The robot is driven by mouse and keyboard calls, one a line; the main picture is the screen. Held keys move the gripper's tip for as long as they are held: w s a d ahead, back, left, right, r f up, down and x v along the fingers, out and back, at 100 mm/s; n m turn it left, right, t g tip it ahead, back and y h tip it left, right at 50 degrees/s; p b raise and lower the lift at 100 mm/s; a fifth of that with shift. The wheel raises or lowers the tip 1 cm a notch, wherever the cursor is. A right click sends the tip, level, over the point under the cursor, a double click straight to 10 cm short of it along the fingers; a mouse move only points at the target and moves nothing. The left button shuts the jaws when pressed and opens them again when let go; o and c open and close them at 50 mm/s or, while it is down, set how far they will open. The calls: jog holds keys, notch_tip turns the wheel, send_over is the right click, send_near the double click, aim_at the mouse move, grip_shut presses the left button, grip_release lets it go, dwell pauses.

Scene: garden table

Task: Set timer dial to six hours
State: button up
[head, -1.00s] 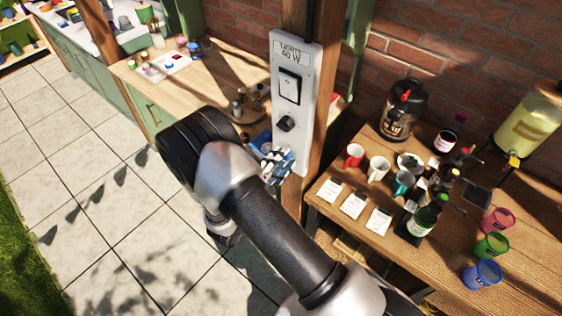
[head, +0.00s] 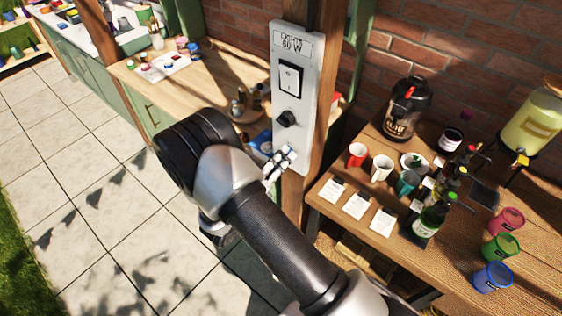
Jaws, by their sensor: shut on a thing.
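The timer dial (head: 286,118) is a black knob on the white upright panel (head: 311,75), below its switch. No hour marks are readable, so I cannot tell its setting. My gripper (head: 284,157) is in front of the panel's lower part, below and apart from the dial in the picture. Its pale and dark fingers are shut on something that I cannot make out. My wrist hides part of the gripper.
A white rocker switch (head: 290,78) is above the dial, under a "LIGHTS 60 W" label. The panel is on a wooden post (head: 326,62). Right of it, a wooden table (head: 330,208) holds mugs, cards, bottles and a black urn (head: 404,108). Paving lies left.

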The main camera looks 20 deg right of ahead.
jog(key=shift+w+a+m+g+b, duration=0.1)
jog(key=shift+m+g+b, duration=0.35)
jog(key=shift+m+b, duration=2.3)
jog(key=shift+w+a+m+g+b, duration=0.1)
jog(key=shift+m+g+b, duration=0.5)
jog(key=shift+m, duration=4.1)
jog(key=shift+w+m+g+b, duration=0.1)
jog(key=shift+m+g+b, duration=0.25)
jog(key=shift+m+b, duration=2.4)
jog(key=shift+r+m+p, duration=0.1)
jog(key=shift+m+p, duration=0.85)
jog(key=shift+m, duration=0.15)
jog(key=o, duration=1.1)
jog(key=shift+c, duration=0.2)
